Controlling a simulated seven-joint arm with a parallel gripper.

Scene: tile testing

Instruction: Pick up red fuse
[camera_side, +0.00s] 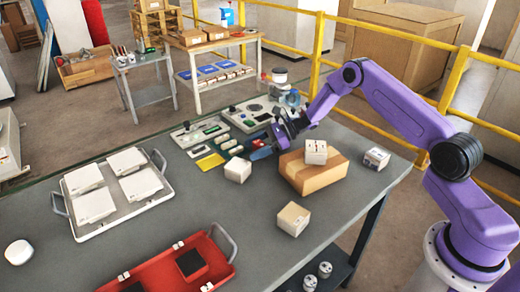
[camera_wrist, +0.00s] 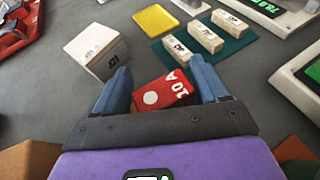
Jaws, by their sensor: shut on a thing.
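The red fuse (camera_wrist: 162,91) is a small red block with white "10 A" lettering and a white dot. In the wrist view it sits between the two blue fingers of my gripper (camera_wrist: 162,85), which is shut on it. In the side view my gripper (camera_side: 262,150) is low over the far part of the table, left of the cardboard box, and the fuse is mostly hidden there. I cannot tell whether the fuse touches the table.
A white box (camera_wrist: 95,50) stands close left of my gripper. Several cream fuses (camera_wrist: 206,37) lie on a green mat beside a yellow pad (camera_wrist: 156,20). A cardboard box (camera_side: 312,176) stands to the right. A metal tray (camera_side: 75,196) and a red case (camera_side: 150,272) are at left.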

